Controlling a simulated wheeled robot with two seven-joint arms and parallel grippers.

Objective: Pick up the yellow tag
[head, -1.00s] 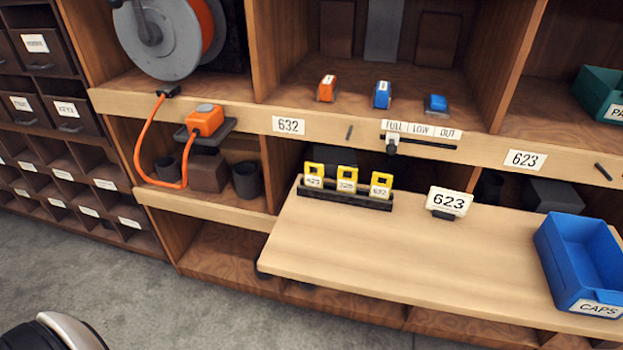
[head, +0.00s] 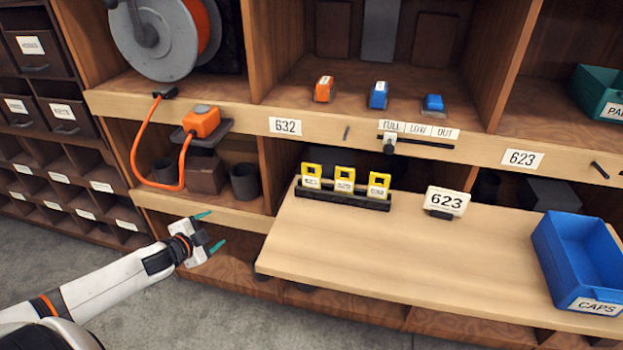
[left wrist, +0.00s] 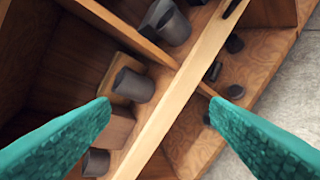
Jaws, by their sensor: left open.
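Three yellow tags stand side by side in a dark rack (head: 342,199) at the back left of the pull-out wooden board. They are a left tag (head: 312,172), a middle tag (head: 345,174) and a right tag (head: 379,182), each with a white number label. My left gripper (head: 212,231) is open and empty, left of the board and apart from it, in front of the lower shelves. Its teal fingers also show in the left wrist view (left wrist: 170,125), with shelf edges and dark cups beyond, and no tag there. My right gripper is not in view.
A white sign reading 623 (head: 446,202) stands on the board (head: 400,250), right of the rack. A blue CAPS bin (head: 575,260) sits at the board's right end. An orange cable (head: 140,160) hangs from the shelf above my left gripper. The board's middle is clear.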

